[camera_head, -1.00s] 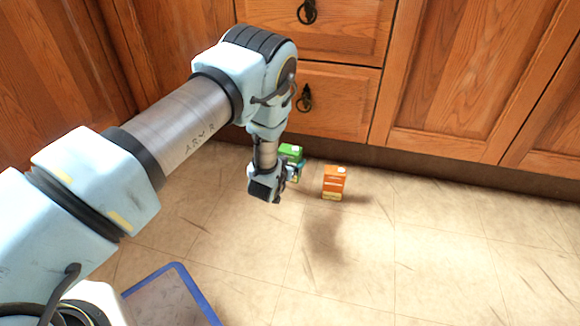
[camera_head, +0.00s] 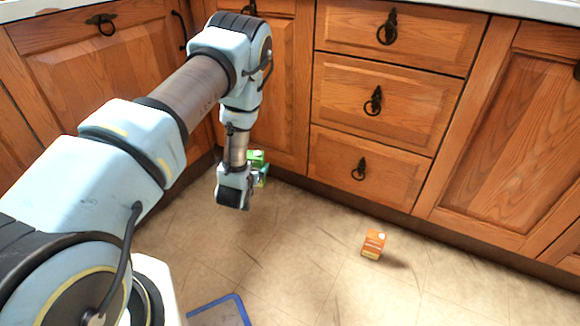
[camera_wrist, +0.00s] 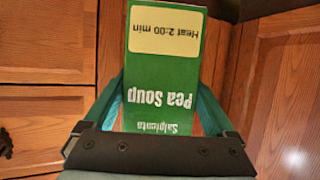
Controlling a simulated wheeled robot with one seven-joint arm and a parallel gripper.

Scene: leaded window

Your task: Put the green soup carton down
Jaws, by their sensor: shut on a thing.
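The green soup carton (camera_wrist: 160,75) fills the middle of the wrist view, upside down there, with "Pea Soup" and a pale "Heat 2:00 min" label on its face. My gripper (camera_wrist: 163,105) is shut on it, with one teal finger along each side. In the head view the carton (camera_head: 257,158) shows only in part behind my gripper (camera_head: 260,172), in front of the wooden cabinets. My wrist hides the rest of it. Its height above the floor is hard to tell.
An orange carton (camera_head: 373,244) stands on the tiled floor (camera_head: 310,235), right of my gripper. Wooden cabinets with drawers (camera_head: 365,160) close off the back. A blue-edged tray or mat (camera_head: 243,309) lies at the bottom. Floor around the orange carton is clear.

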